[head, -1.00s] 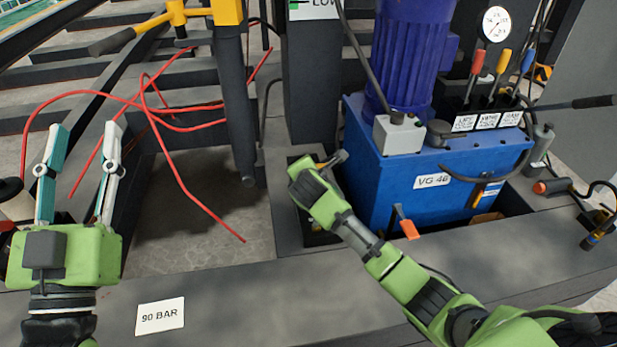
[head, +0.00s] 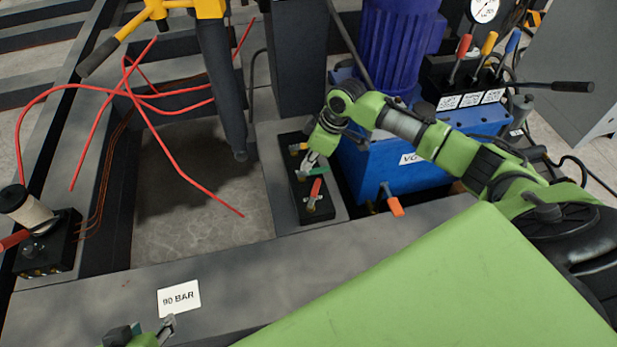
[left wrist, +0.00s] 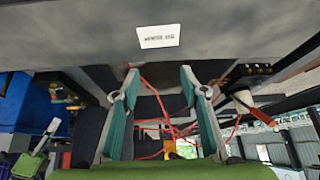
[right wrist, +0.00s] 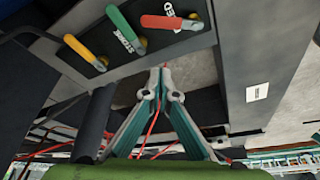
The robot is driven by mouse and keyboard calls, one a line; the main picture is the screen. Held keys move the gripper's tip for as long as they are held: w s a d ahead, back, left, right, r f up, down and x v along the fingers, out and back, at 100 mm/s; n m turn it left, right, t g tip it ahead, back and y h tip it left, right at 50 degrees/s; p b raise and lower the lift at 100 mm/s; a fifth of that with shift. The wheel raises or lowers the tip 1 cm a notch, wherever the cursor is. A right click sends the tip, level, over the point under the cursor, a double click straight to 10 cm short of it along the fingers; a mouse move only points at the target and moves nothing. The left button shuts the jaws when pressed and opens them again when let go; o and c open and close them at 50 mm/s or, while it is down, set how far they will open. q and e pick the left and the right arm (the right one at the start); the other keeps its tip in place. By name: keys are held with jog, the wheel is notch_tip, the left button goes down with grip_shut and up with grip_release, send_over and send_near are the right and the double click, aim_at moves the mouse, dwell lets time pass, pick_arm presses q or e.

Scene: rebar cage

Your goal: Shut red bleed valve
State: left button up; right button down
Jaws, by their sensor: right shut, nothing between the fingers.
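The red bleed valve lever (head: 316,189) is the nearest of three levers on a black valve block (head: 318,213). In the right wrist view the red lever (right wrist: 160,22) lies across the picture beside the partly hidden BLEED label. Next to it is the green lever (right wrist: 122,26), then the yellow-orange lever (right wrist: 80,48). My right gripper (right wrist: 160,72) is shut and empty, its tips apart from the red lever in that view. In the head view it hangs over the block, around the green lever (head: 313,171); contact there is unclear. My left gripper (left wrist: 160,72) is open and empty.
A blue power unit (head: 380,175) with an orange handle (head: 391,200) stands right of the block. Red hoses (head: 165,135) cross the opening to the left. A yellow-topped dark post (head: 222,90) rises beyond. The beam with the 90 BAR plate (head: 179,298) runs in front.

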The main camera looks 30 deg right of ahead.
aim_at(314, 194)
jog(key=b+x, duration=0.2)
jog(key=x, duration=0.5)
jog(key=shift+f+b, duration=0.25)
jog(key=shift+b, duration=0.15)
jog(key=shift+b+x, duration=0.45)
jog(key=shift+x, duration=0.7)
jog(key=shift+s+d, duration=1)
jog(key=shift+d, duration=0.15)
pick_arm(q)
jog(key=w+d+r+t+h, duration=0.1)
jog(key=w+d+r+t, duration=0.2)
jog(key=r, duration=0.6)
jog(key=w+d+r+t+h, duration=0.2)
jog(key=w+d+r+t, duration=0.1)
jog(key=w+r+t, duration=0.5)
jog(key=shift+w+r+m+t+h+b, duration=0.3)
jog(key=shift+w+r, duration=0.55)
pick_arm(e)
jog(key=shift+s+d, duration=0.25)
jog(key=shift+s, duration=0.1)
jog(key=shift+r, duration=0.1)
